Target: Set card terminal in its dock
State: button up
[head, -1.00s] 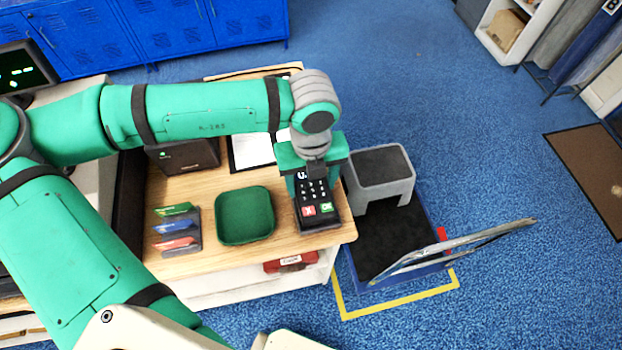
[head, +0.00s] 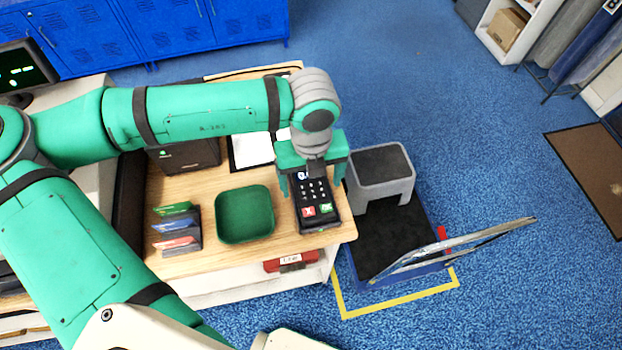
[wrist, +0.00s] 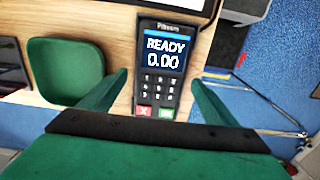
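The card terminal (head: 317,207) is dark, with a keypad and red and green keys. It sits at the right end of the wooden counter, apparently in its dock, though the dock is mostly hidden beneath it. In the wrist view the terminal (wrist: 163,65) shows a lit screen reading READY 0.00. My gripper (head: 313,178) is over the terminal's upper part. In the wrist view its green fingers (wrist: 163,88) stand wide apart on either side of the terminal, with gaps between, holding nothing.
A green tray (head: 245,240) and a card rack (head: 177,243) stand left of the terminal on the counter (head: 210,262). A clipboard (head: 250,150) lies behind.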

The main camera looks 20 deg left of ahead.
jog(key=shift+r, duration=0.1)
notch_tip(320, 180, up, 11)
jog(key=shift+f, duration=0.2)
dwell(0.4)
dwell(0.6)
